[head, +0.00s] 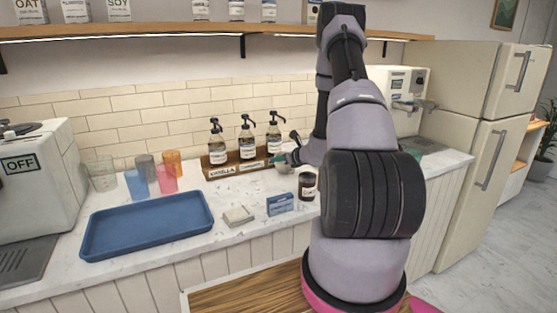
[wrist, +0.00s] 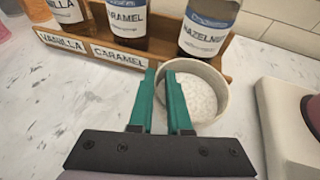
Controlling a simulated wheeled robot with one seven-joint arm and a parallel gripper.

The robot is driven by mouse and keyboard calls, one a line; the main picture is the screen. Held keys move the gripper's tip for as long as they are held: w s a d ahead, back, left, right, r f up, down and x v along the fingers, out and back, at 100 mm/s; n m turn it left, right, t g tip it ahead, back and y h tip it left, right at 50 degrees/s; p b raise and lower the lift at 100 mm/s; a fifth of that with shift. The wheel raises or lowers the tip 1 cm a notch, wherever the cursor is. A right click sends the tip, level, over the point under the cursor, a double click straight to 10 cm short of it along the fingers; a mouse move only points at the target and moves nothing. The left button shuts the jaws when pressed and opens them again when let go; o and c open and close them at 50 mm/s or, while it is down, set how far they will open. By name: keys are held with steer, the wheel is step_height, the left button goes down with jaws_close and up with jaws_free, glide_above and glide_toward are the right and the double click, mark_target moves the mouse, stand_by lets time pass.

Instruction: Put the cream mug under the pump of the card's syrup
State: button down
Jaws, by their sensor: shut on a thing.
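The cream mug (wrist: 213,122) is at the syrup rack's front right, before the hazelnut bottle (wrist: 207,28); I cannot tell whether it touches the counter. My gripper (wrist: 163,72) has its teal fingers closed at the mug's left side, with the right finger overlapping the mug's opening. The mug (head: 284,168) is partly covered by my gripper (head: 290,158) in the head view. The rack (head: 217,171) holds three pump bottles: vanilla, caramel (wrist: 125,18) and hazelnut. A small blue card (head: 280,204) stands on the counter; its writing is too small to read.
A dark jar (head: 307,187) stands right of the card. A white machine (head: 395,88) stands at the back right. Bare counter lies before the rack.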

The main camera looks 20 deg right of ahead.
steer(key=c, duration=0.9)
jaws_free()
steer(key=shift+o, duration=0.2)
steer(key=shift+r, duration=0.1)
steer(key=v, duration=1.1)
steer(key=s+a+r+n+g+y, duration=0.35)
steer(key=a+r+n, duration=0.35)
steer(key=a+r, duration=0.25)
steer(key=s+a+r+n+g+y, duration=0.2)
steer(key=s+a+r+n+y, duration=0.15)
steer(key=a+r+n, duration=0.5)
steer(key=s+a+r+n+g+h, duration=0.2)
steer(key=s+a+r+n, duration=0.1)
steer(key=s, duration=0.3)
steer(key=s+a+r+n+g+h, duration=0.1)
steer(key=s+a+r+n+h, duration=0.1)
steer(key=s+a+r+n, duration=0.3)
steer(key=s+d+r+n+t+h, duration=0.3)
steer(key=s+d+r+n+h, duration=0.1)
steer(key=s, duration=0.4)
steer(key=shift+s+d+r+n+h, duration=0.35)
steer(key=shift+d+n, duration=0.2)
steer(key=shift+d, duration=0.45)
